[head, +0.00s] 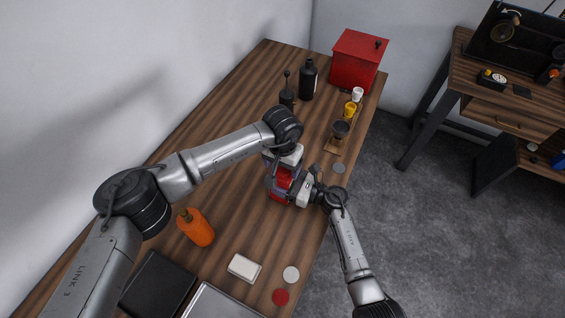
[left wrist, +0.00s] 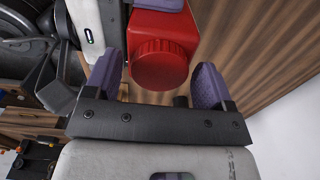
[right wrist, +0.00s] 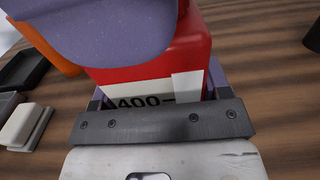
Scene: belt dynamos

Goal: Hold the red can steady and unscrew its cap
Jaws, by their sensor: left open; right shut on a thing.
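The red can (head: 280,187) is on the wooden table near its right edge, partly hidden by my grippers. Its ridged red cap (left wrist: 160,64) shows in the left wrist view, on the can's end. My left gripper (left wrist: 157,82) is open, with its purple fingers on either side of the cap and gaps visible between them. My right gripper (head: 293,190) is shut on the can's body from the right. In the right wrist view the can's white label (right wrist: 150,95) reads "400", and a large purple finger covers the upper part of the can.
An orange bottle (head: 195,227), a white block (head: 243,267), a white disc (head: 291,274) and a red disc (head: 280,297) lie toward the near end. Black bottles (head: 308,79), small cups (head: 350,109) and a red box (head: 359,61) stand at the far end. The table's left middle is clear.

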